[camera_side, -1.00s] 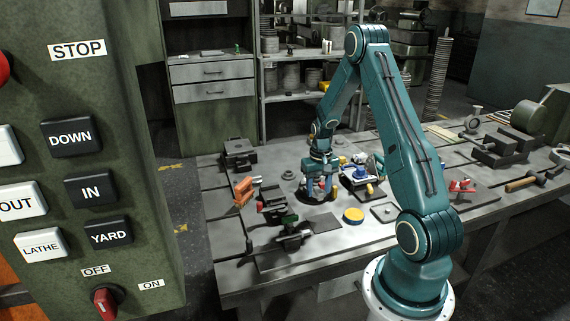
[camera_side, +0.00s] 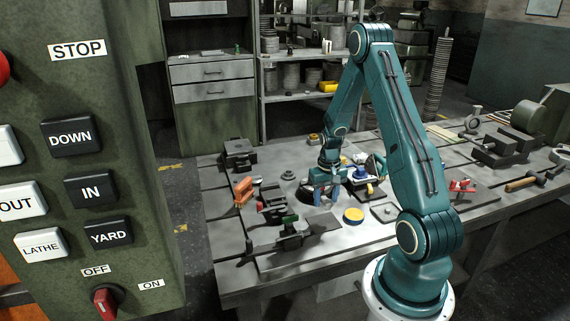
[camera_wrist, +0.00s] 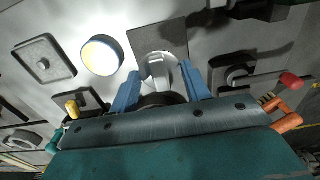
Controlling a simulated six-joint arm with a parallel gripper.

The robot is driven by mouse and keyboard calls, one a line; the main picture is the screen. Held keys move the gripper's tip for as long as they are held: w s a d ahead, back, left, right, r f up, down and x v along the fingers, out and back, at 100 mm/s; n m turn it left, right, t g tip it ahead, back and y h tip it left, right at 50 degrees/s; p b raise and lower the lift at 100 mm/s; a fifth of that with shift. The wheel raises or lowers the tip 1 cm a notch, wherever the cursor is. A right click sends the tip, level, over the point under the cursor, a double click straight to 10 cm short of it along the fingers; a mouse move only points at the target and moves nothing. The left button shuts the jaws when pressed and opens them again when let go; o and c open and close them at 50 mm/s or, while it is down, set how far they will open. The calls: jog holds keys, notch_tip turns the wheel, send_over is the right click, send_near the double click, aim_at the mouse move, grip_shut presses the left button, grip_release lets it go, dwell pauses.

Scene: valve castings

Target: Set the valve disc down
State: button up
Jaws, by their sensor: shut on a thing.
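My gripper (camera_side: 325,197) is low over the middle of the bench in the side view, with its blue fingers pointing down. In the wrist view the two blue fingers of my gripper (camera_wrist: 160,88) are closed around a round, shiny grey metal piece, the valve disc (camera_wrist: 158,68). The disc lies in line with a dark square mat (camera_wrist: 153,37), which also shows in the side view (camera_side: 322,222). I cannot tell whether the disc touches anything below. A dark part between the finger bases is mostly hidden. The disc is hard to make out in the side view.
A yellow-topped round tin (camera_side: 353,215) and a grey square plate (camera_side: 384,212) lie right of the mat. A dark vice-like fixture (camera_side: 290,236) stands in front, and orange-handled tools (camera_side: 243,192) lie left. A blue-and-white part (camera_side: 360,174) is close right of my gripper.

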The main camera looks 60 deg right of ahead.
jog(key=shift+f, duration=2.95)
jog(key=shift+f, duration=0.3)
jog(key=o, duration=1.2)
jog(key=shift+r, duration=0.1)
jog(key=shift+r, duration=6.85)
jog(key=shift+a, duration=0.1)
